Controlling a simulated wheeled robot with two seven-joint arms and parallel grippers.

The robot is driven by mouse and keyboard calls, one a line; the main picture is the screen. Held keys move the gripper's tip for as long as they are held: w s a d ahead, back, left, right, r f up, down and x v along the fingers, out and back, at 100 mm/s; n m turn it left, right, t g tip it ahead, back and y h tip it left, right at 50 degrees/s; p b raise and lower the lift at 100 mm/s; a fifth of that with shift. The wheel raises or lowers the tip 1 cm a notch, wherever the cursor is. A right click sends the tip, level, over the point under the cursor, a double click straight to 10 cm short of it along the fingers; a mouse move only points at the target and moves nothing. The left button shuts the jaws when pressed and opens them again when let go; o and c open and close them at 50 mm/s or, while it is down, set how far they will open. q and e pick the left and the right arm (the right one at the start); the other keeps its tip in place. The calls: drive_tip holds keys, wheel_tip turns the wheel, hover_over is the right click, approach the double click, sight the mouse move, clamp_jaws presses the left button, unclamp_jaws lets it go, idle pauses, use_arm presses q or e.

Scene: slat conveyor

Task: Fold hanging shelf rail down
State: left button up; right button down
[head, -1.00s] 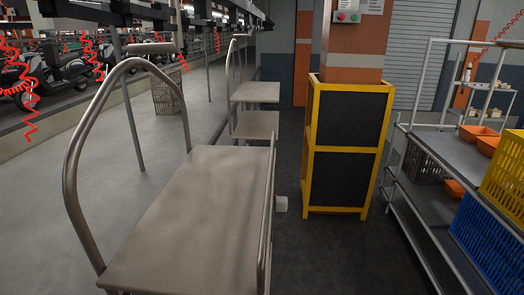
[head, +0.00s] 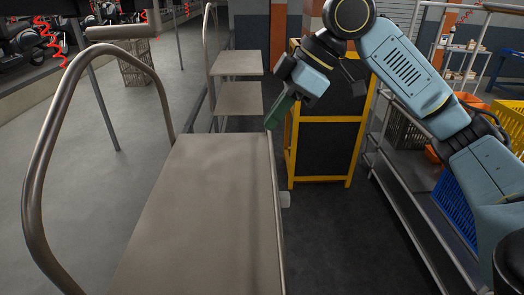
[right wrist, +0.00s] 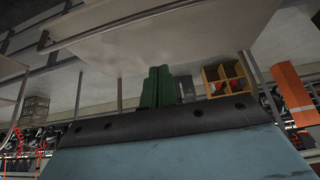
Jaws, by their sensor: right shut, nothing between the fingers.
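The hanging shelf (head: 200,215) is a grey-beige deck with a bent metal tube frame at its left. Its thin metal rail (head: 276,215) runs along the deck's right edge, standing slightly above it. My right gripper (head: 270,125) has green fingers, shut and empty, pointing down at the far end of the rail. I cannot tell whether the fingertips touch it. In the right wrist view, the shut green fingers (right wrist: 157,87) show below a large pale panel (right wrist: 170,35), with a thin bar along its edge. My left gripper is not in view.
Another hanging shelf unit (head: 238,98) with two decks hangs beyond. A yellow-framed black cabinet (head: 322,150) stands behind my right arm. A rack with a blue crate (head: 455,205) and orange bins is at the right. Dark floor between shelf and rack is clear.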

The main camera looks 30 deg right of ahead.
sight(273, 184)
drive_tip(key=shift+s+a+r, duration=0.2)
drive_tip(key=shift+s, duration=0.3)
drive_tip(key=x, duration=1)
drive_tip(key=shift+a+f, duration=0.1)
drive_tip(key=shift+f, duration=0.1)
drive_tip(key=s+d, duration=0.1)
drive_tip(key=d, duration=0.2)
drive_tip(key=shift+s+f, duration=0.15)
drive_tip(key=shift+s, duration=0.25)
drive_tip(key=shift+s+d, duration=0.15)
drive_tip(key=shift+d, duration=0.1)
